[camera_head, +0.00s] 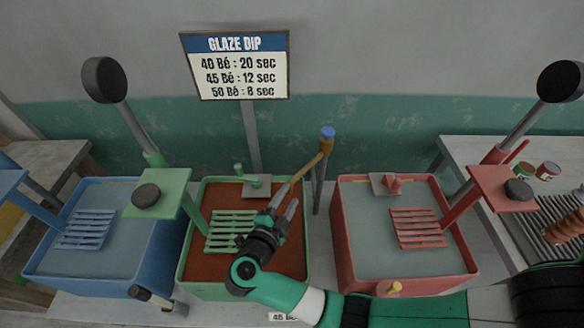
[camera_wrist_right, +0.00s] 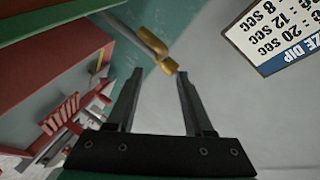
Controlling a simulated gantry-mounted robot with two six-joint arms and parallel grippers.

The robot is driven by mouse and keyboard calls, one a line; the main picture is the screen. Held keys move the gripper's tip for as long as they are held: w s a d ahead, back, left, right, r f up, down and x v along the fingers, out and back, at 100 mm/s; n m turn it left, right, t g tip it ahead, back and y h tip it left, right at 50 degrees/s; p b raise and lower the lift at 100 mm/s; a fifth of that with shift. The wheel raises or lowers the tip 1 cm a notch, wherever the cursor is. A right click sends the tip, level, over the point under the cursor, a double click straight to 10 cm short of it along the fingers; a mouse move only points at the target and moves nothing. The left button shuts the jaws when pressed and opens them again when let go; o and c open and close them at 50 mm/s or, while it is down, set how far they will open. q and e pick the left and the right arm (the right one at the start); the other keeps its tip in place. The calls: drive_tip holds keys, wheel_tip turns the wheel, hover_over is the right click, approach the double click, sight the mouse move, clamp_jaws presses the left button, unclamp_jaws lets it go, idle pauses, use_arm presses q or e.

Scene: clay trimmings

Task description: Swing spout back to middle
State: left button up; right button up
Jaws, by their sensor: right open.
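The brass spout (camera_head: 308,168) hangs from a grey post behind the tanks, with a blue knob (camera_head: 327,132) on top. It slants down and to the left, over the back right of the green tank (camera_head: 186,272). My right gripper (camera_head: 287,197) is open and empty, close to the spout's lower end, which it partly hides. In the right wrist view the spout (camera_wrist_right: 152,44) shows beyond the open fingertips (camera_wrist_right: 156,75), roughly in line with the gap between them. I cannot tell whether they touch it. My left gripper is not in view.
A blue tank (camera_head: 35,276) stands left and a red tank (camera_head: 343,265) right, each with a slatted rack inside. Arms with dark discs (camera_head: 104,79) rise behind the tanks. A GLAZE DIP sign (camera_head: 238,66) stands at the back. Cans (camera_head: 547,170) sit on the right table.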

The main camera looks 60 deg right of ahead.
sight(299, 178)
drive_tip(key=b+x, duration=0.1)
drive_tip(key=x, duration=1)
drive_tip(key=shift+w+d+b, duration=0.1)
drive_tip(key=shift+d+b, duration=0.2)
drive_tip(key=shift+b, duration=0.05)
clamp_jaws()
idle(0.7)
